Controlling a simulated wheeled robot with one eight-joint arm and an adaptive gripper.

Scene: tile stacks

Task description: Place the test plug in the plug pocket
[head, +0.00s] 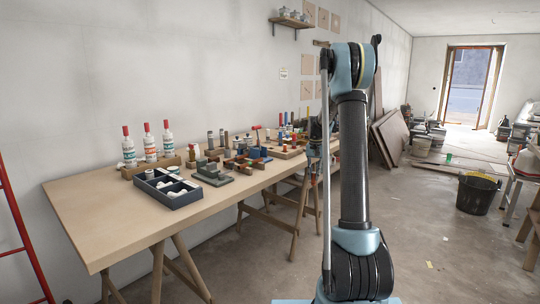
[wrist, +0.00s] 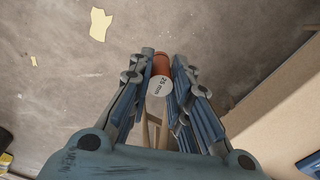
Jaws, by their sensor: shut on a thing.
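In the wrist view my gripper (wrist: 162,60) is shut on the test plug (wrist: 160,86), a short orange-red cylinder with a white end marked with a size in mm. The plug sits between the fingertips, its white end facing the camera, over the grey floor beside the table edge. In the head view my gripper (head: 313,165) is small and partly hidden by my arm, near the table's right part. The plug cannot be made out there. I cannot tell which item on the table is the plug pocket.
The wooden table (head: 95,215) on trestles carries a dark compartment tray (head: 185,198), several red-capped bottles (head: 148,142), a grey-green block fixture (head: 215,178) and many small parts farther back. The table's front left is clear. A black bucket (head: 477,193) stands on the floor at right.

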